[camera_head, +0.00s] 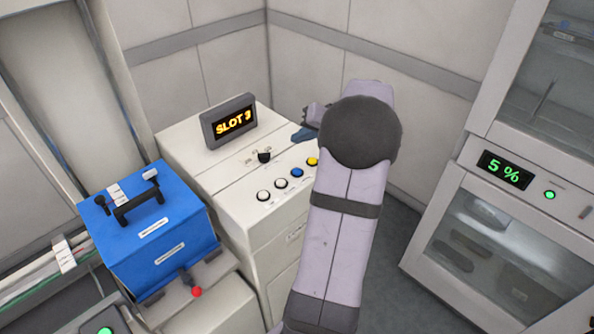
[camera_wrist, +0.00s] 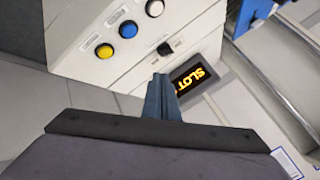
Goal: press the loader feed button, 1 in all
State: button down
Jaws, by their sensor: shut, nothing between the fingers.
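The white machine (camera_head: 190,150) has a row of round buttons on its sloping front panel: two white (camera_head: 263,196), one blue (camera_head: 296,173) and one yellow (camera_head: 312,161). Their labels are too small to read, so I cannot tell which is the loader feed button. In the wrist view the yellow button (camera_wrist: 106,51), blue button (camera_wrist: 128,29) and a white button (camera_wrist: 154,8) show. My gripper (camera_wrist: 162,82) is shut and empty, over the machine's top near the black selector knob (camera_wrist: 165,48). In the head view its dark blue fingers (camera_head: 301,134) are partly hidden by my arm.
A display (camera_head: 230,122) reading "SLOT 3" stands on the machine. A blue case (camera_head: 160,245) with a black handle sits at left, with a red knob (camera_head: 197,291) below it. Walls close off the back.

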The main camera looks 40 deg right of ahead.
jog(key=shift+n, duration=0.5)
jog(key=shift+f, duration=0.15)
jog(key=b, duration=0.4)
send_over(300, 173)
notch_tip(300, 173, down, 7)
jog(key=shift+d+f, duration=0.1)
jog(key=shift+f, duration=0.05)
jog(key=shift+f+b, duration=0.7)
jog(key=shift+b, duration=0.1)
